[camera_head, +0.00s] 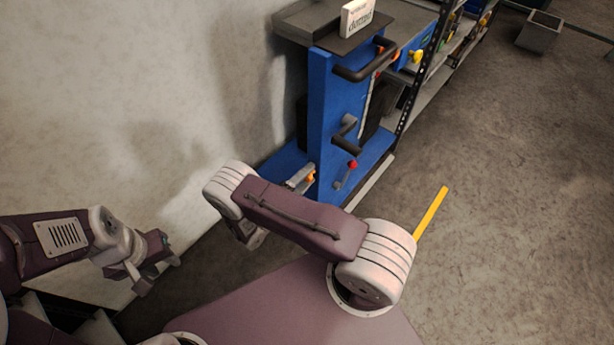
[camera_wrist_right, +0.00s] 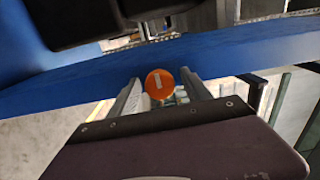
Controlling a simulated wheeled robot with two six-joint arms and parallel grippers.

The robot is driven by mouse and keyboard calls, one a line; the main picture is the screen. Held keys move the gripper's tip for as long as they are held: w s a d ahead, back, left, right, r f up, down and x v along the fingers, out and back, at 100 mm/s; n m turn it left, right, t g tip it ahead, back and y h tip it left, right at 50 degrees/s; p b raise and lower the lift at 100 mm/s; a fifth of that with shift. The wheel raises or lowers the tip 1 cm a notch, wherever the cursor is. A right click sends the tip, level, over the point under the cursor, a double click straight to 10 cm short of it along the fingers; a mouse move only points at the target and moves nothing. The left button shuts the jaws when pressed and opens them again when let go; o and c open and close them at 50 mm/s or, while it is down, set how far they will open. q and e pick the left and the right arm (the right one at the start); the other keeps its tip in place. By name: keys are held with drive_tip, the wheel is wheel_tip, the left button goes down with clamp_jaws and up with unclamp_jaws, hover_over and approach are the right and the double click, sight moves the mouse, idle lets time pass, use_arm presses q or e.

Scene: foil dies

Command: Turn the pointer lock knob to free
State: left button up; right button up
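An orange round knob (camera_wrist_right: 160,86) with a pale pointer line, nearly upright in the picture, shows in the right wrist view. In the head view a small orange knob (camera_head: 311,178) sits low on the blue machine frame (camera_head: 322,120). My right gripper (camera_wrist_right: 160,82) is open, its two grey fingers on either side of the knob, with a narrow gap seen at each side. I cannot tell whether the fingertips reach past its face. In the head view my right forearm partly hides that hand. My left gripper (camera_head: 150,272) hangs far left, away from the machine; its finger gap is unclear.
A red-tipped lever (camera_head: 352,165) and black handles (camera_head: 365,65) stick out from the blue frame. A white sign (camera_head: 357,18) stands on top. A shelf rack continues at the back right. A yellow floor strip (camera_head: 430,212) lies on open floor at right; a wall is at left.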

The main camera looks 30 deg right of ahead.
drive_tip(key=shift+a, duration=0.1)
drive_tip(key=v, duration=0.9)
